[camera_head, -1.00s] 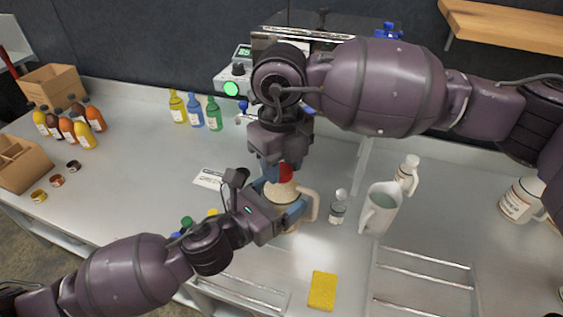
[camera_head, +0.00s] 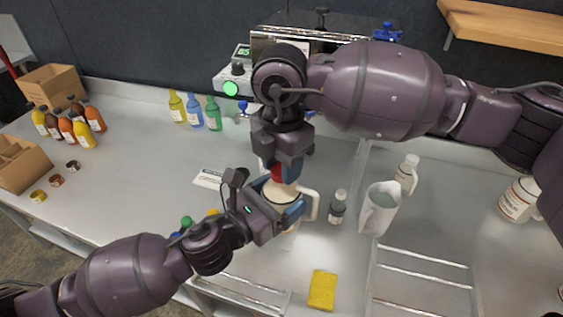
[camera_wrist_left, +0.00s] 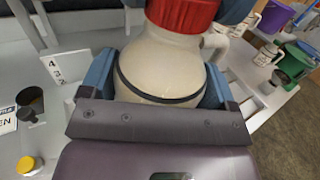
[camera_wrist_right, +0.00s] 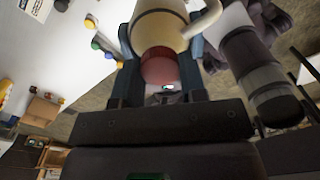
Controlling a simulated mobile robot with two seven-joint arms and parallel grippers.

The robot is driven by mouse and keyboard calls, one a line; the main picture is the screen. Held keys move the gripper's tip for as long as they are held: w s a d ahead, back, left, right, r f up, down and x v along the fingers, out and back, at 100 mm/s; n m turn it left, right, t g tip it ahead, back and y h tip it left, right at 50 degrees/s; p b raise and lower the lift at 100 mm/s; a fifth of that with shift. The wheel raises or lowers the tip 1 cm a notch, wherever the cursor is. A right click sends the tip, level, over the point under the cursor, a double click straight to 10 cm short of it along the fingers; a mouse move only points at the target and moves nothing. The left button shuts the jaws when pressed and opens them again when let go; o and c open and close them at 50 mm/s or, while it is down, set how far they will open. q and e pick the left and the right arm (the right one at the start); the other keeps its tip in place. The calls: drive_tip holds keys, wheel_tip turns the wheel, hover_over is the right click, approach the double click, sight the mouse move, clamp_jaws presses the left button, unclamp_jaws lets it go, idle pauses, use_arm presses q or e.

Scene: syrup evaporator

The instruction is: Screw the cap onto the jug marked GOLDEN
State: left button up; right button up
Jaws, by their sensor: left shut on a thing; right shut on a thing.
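A cream jug (camera_head: 283,193) with a side handle stands on the steel counter. My left gripper (camera_head: 280,212) is shut around its body from the front. The left wrist view shows blue fingers on both sides of the jug (camera_wrist_left: 160,68), which has a dark band. A red cap (camera_head: 276,174) sits at the top of the jug, over its mouth. My right gripper (camera_head: 278,168) points down from above and is shut on the cap. The cap (camera_wrist_right: 158,66) also shows between its fingers in the right wrist view. The thread is hidden. I cannot read any marking on the jug.
A small white bottle (camera_head: 337,208) and a white pitcher (camera_head: 378,210) stand right of the jug. A yellow sponge (camera_head: 322,290) and a wire rack (camera_head: 420,257) are in front. Colored bottles (camera_head: 195,112) stand behind left.

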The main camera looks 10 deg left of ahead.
drive_tip(key=m, duration=0.4)
drive_tip(key=shift+m, duration=0.3)
drive_tip(key=m, duration=0.3)
drive_tip(key=shift+a+m, duration=0.15)
drive_tip(key=shift+m, duration=0.15)
drive_tip(key=o, duration=0.9)
drive_tip(key=shift+r, duration=2.25)
drive_tip(key=shift+r, duration=0.1)
drive_tip(key=shift+c, duration=0.3)
